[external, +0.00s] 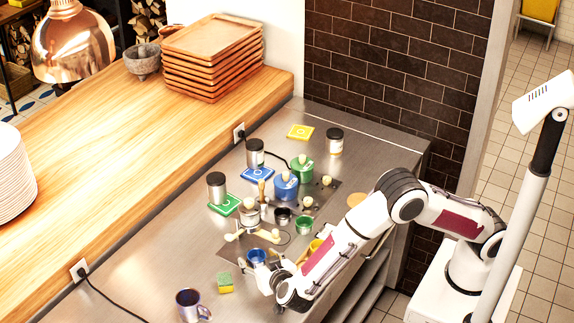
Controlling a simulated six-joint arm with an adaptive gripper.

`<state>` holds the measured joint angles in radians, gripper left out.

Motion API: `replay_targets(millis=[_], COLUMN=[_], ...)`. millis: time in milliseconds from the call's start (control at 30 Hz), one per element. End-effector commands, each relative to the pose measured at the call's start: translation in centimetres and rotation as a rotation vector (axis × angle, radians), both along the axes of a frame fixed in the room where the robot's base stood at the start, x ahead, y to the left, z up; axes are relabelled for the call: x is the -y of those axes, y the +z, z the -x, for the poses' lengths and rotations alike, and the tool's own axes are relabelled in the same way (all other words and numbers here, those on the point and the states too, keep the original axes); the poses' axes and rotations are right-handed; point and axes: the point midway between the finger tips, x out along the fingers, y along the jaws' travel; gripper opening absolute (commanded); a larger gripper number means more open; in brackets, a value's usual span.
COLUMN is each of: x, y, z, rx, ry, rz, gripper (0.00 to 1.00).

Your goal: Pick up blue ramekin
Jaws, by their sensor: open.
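A small blue ramekin (257,256) stands on the steel counter (150,262), near the front middle of the picture. My gripper (266,270) is low over the counter, right beside the ramekin on its near right side. The gripper is open. Its fingers are small and partly hidden by the wrist, and I cannot tell whether they touch the ramekin or reach around it.
A yellow-green sponge (225,283) and a dark mug (188,304) stand left of my gripper. Behind are a green ramekin (304,225), a dark cup (282,215), a blue lidded pot (286,188), a green lidded pot (302,168) and several jars. The counter's left front is mostly clear.

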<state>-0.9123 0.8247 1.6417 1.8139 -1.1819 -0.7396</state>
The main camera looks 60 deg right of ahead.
Motion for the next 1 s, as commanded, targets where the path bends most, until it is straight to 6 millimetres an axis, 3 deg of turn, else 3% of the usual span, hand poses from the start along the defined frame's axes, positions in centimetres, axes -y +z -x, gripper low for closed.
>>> replay_targets(millis=[233,767,933,1000], x=[1.1,1.1,1.1,1.1], y=[-0.9,-0.9,-0.9,-0.9], z=[-1.5,-1.6,-1.6,-1.6], rx=[0.0,0.0,0.0,0.0], ry=[-0.001,0.0,0.0,0.0], rz=[0.0,0.0,0.0,0.0], gripper=[0.56,0.56,0.14,0.14])
